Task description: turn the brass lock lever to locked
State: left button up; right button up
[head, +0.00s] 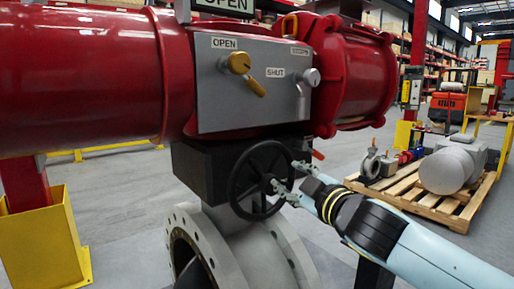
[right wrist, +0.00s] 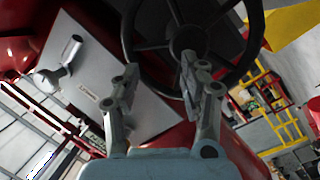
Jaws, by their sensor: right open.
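The brass lock lever (head: 248,74) is on the grey panel (head: 222,98) of the red actuator in the head view. Its round hub is just below the OPEN label and its handle slants down to the right. It does not show in the right wrist view. A silver lever (head: 304,84) hangs down on the right of the same panel; it also shows in the right wrist view (right wrist: 58,74). My right gripper (head: 287,176) is open and empty beside the black handwheel (head: 233,182), below and right of the brass lever. Whether it touches the wheel is unclear.
The red actuator cylinder (head: 80,70) fills the upper left. A grey flanged valve (head: 205,240) is below the handwheel. A small red handle (head: 317,154) sticks out near my right gripper. A wooden pallet (head: 425,200) with parts stands at the right.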

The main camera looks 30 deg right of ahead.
aim_at(255, 87)
jog(key=s+a+r+n+t+y+p, duration=0.1)
jog(key=a+r+t, duration=0.1)
jog(key=r, duration=0.6)
jog(key=s+a+r+n+t+y, duration=0.1)
jog(key=a+r+n, duration=0.1)
jog(key=r, duration=0.6)
jog(key=p+x, duration=0.2)
jog(key=x, duration=0.1)
jog(key=p+x, duration=0.1)
jog(key=x, duration=0.3)
jog(key=p+x, duration=0.2)
jog(key=x, duration=0.1)
jog(key=shift+w+d+p, duration=0.25)
jog(key=shift+p, duration=0.05)
jog(key=shift+w, duration=0.4)
jog(key=shift+c, duration=0.2)
grip_shut()
